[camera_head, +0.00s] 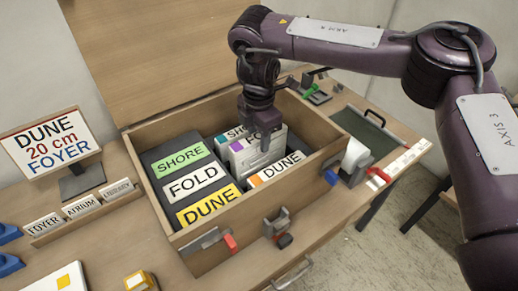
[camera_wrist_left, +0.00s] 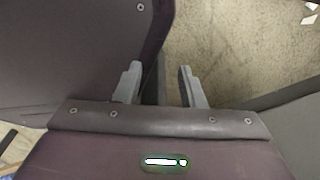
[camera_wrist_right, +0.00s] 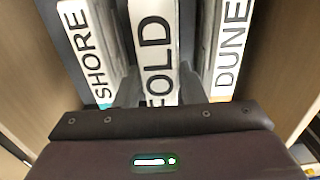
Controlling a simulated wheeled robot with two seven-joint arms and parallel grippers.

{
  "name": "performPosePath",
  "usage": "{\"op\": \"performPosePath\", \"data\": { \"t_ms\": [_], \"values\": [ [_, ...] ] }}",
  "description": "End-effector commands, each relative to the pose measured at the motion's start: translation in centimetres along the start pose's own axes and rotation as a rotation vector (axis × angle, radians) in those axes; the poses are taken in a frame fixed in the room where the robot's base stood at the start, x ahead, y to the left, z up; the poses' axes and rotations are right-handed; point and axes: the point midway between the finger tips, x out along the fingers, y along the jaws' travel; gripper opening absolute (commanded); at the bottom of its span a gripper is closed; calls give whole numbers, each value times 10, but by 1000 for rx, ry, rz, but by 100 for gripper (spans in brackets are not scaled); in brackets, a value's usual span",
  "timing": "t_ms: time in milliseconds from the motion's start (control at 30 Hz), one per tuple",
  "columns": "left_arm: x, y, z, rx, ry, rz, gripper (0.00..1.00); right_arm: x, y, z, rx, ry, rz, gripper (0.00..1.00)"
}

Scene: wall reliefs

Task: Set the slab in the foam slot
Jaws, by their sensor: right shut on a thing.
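My right gripper (camera_head: 262,135) is shut on the FOLD slab (camera_head: 258,153), a pale slab with a purple mark, in the wooden crate (camera_head: 205,243). In the right wrist view the FOLD slab (camera_wrist_right: 154,40) lies between the fingers. It is between the SHORE slab (camera_wrist_right: 84,50) and the DUNE slab (camera_wrist_right: 229,50) and stands a little above them in the head view. Its lower part is hidden, so I cannot tell how deep it sits. Dark foam (camera_head: 152,158) shows at the crate's left, with SHORE, FOLD and DUNE labels. My left gripper (camera_wrist_left: 158,85) is open and empty.
A sign reading DUNE 20 cm FOYER (camera_head: 50,142) stands left of the crate. A rack of FOYER, ATRIUM and LIBRARY cards (camera_head: 82,208) is below it. The crate's raised lid (camera_head: 150,50) stands behind. Latches (camera_head: 280,225) line the front wall.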

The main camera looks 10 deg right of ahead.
Motion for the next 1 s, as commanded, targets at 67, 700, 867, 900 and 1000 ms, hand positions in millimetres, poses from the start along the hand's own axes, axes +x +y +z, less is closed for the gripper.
{"op": "performPosePath", "data": {
  "t_ms": [67, 700, 867, 900, 1000],
  "values": [
    [1, 0, 0, 0, -1, 0, 36, 4, 0, 0, 1, 1, 0, 0],
    [1, 0, 2, 0, -2, 0, 36, 42, 0, 0, 1, 1, 0, 0],
    [1, 0, 2, 1, -2, 0, 36, 42, 0, 0, 0, 0, -1, 56],
    [1, 0, 2, 1, -2, 0, 36, 42, 0, 0, 0, 0, -1, 58],
    [1, 0, 2, 1, -2, 1, 36, 42, 0, 0, 0, 0, -1, 58]
  ]
}}
